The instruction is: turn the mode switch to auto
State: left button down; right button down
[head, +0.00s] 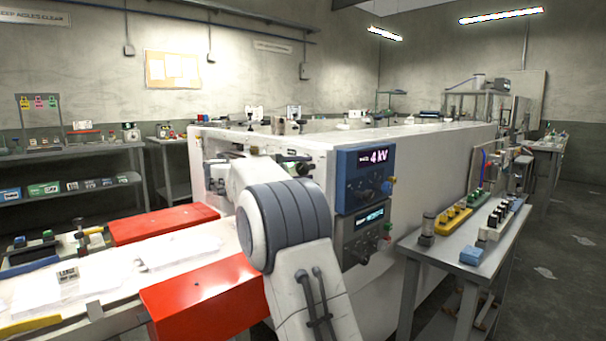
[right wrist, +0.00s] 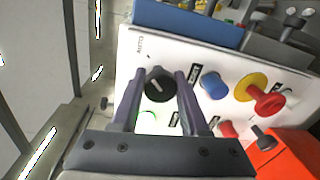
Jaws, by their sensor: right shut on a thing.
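The mode switch (right wrist: 159,86) is a round black knob with a short pale mark, on a white panel (right wrist: 135,68) in the right wrist view. The mark looks slanted; which end points is too small to tell. The word AUTO stands on the panel above and left of the knob. My right gripper (right wrist: 160,76) has one purple-grey finger on each side of the knob and is shut on it. In the head view my right arm reaches to the machine and hides the panel and most of the gripper. My left gripper is not in view.
The blue display unit (head: 362,178) is right of my arm. A side table (head: 450,252) stands at right.

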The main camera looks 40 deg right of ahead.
dwell(0.3)
jog(key=shift+c, duration=2.1)
grip_release()
jog(key=a, duration=1)
jog(key=shift+s+a+r, duration=0.25)
jog(key=shift+s+r, duration=0.15)
